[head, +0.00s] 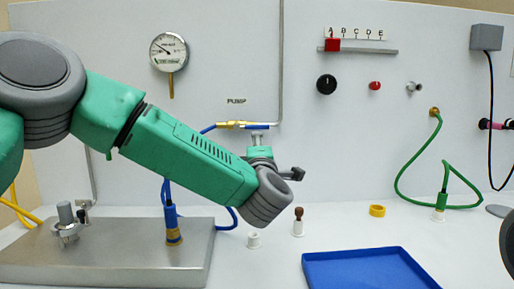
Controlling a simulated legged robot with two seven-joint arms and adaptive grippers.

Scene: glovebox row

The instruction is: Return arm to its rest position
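My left arm (180,150), green with grey joints, reaches in from the left across the middle of the view. Its wrist bends up towards the wall under the PUMP label. The small grey end of my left gripper (259,137) shows just below a brass fitting (232,125) with a blue hose. It is too small to tell whether the fingers are open or touch the fitting. My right gripper is not in view; a dark rounded part at the right edge may be mine.
A metal block (110,255) with a blue-sleeved connector (171,218) stands at the left. A blue tray (365,270), a brown-topped peg (298,222) and a yellow ring (377,211) are on the table. A green hose (405,165) loops at the right. A gauge (168,50) hangs above.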

